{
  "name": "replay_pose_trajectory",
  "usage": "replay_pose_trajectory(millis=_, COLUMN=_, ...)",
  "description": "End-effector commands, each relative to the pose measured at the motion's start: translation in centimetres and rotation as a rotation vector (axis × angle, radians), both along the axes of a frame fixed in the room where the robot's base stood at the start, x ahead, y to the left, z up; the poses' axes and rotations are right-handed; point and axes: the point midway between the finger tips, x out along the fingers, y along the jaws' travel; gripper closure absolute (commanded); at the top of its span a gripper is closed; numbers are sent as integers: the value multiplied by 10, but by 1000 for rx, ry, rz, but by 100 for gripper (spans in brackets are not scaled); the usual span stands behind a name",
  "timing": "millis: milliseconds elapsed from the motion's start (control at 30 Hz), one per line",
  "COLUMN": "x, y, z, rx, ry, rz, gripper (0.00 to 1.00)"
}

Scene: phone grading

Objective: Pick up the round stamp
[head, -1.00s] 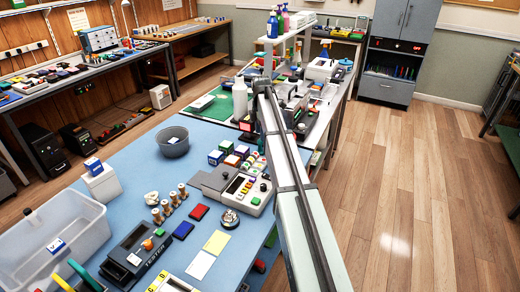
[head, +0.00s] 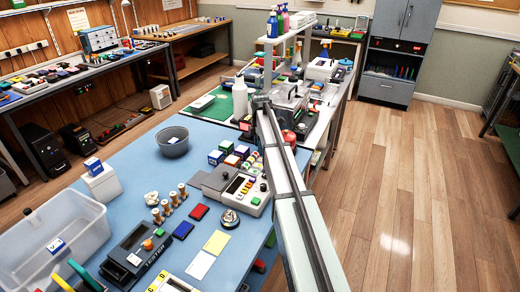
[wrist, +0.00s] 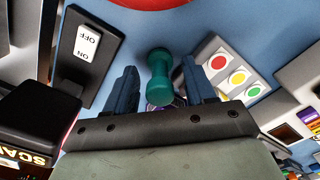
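A teal-green handle with a rounded knob and a narrow waist, which looks like the round stamp (wrist: 160,66), stands in the wrist view. Its lower end is partly hidden behind my gripper's body. My gripper (wrist: 161,82) is open, with one dark blue finger on each side of the handle. A gap shows between the handle and each finger. In the head view I cannot make out the stamp or the fingers; my arm covers that part of the bench.
In the wrist view, a panel with red, yellow and green buttons (wrist: 236,76) is close to the right finger. A dark ON/OFF switch box (wrist: 88,45) lies left. In the head view, wooden-handled pieces (head: 166,206) and a grey bowl (head: 173,143) stand on the blue bench.

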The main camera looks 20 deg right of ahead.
Motion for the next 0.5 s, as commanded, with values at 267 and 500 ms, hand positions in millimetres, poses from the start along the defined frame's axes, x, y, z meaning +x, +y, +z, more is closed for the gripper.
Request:
replay_pose_trajectory(millis=267, x=0, y=0, z=0, rx=0, ry=0, rz=0, gripper=73)
replay_pose_trajectory(millis=500, x=0, y=0, z=0, rx=0, ry=0, rz=0, gripper=96)
